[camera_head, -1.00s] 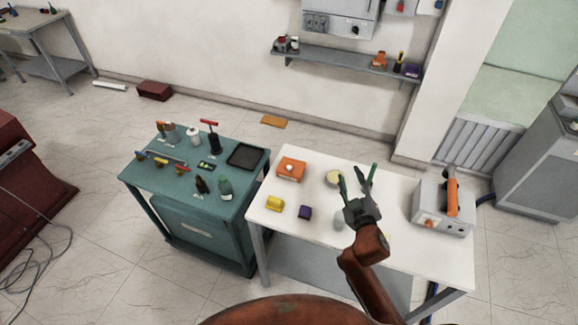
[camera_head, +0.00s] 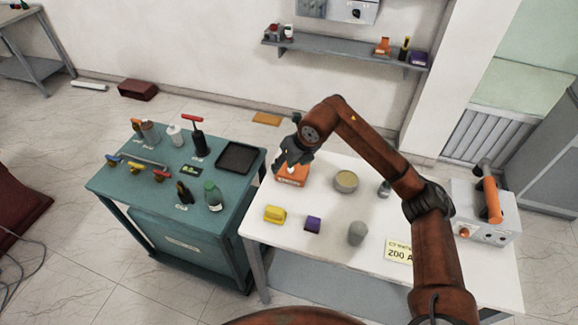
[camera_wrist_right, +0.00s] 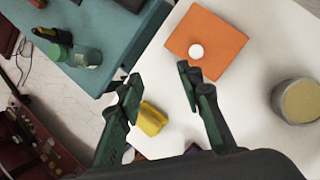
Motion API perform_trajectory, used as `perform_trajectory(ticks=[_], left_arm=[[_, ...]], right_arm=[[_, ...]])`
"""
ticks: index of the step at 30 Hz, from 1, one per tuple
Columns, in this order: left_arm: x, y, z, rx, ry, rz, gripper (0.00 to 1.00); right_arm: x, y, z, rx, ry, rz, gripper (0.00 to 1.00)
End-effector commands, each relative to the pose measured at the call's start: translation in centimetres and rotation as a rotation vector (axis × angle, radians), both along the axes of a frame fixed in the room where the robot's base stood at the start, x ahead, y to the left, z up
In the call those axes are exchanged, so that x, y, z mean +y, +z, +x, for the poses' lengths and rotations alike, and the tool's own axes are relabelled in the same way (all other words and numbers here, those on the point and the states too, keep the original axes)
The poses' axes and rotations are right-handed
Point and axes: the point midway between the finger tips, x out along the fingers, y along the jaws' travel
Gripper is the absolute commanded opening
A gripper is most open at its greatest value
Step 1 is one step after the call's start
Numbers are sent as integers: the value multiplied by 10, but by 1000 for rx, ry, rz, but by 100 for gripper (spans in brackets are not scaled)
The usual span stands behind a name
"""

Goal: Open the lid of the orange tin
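The orange tin (camera_head: 293,179) stands at the back left of the white table, partly covered by my right gripper in the head view. In the right wrist view the orange tin (camera_wrist_right: 207,42) shows its square lid with a round white knob (camera_wrist_right: 196,51) in the middle. The lid lies on the tin. My right gripper (camera_head: 284,167) is over the tin's left part in the head view. In the right wrist view the right gripper (camera_wrist_right: 157,80) has its two green fingers spread, with nothing held between them; the knob lies beyond the fingertips. My left gripper is not in view.
On the white table (camera_head: 285,250) are a yellow block (camera_head: 275,214), a purple block (camera_head: 313,224), a round tin (camera_head: 346,181), a grey object (camera_head: 357,232) and an orange-handled device (camera_head: 485,220). A teal cart (camera_head: 120,185) with tools stands at left.

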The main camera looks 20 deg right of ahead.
Motion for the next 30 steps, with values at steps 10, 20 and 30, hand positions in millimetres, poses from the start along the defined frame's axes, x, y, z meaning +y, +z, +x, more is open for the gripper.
perform_trajectory(ticks=[10,20,30], left_arm=[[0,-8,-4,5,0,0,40],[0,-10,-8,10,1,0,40],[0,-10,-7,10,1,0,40]], right_arm=[[-42,-15,16,22,-93,-141,34],[-39,-59,34,20,-92,-138,34],[-38,-68,38,19,-90,-139,34]])
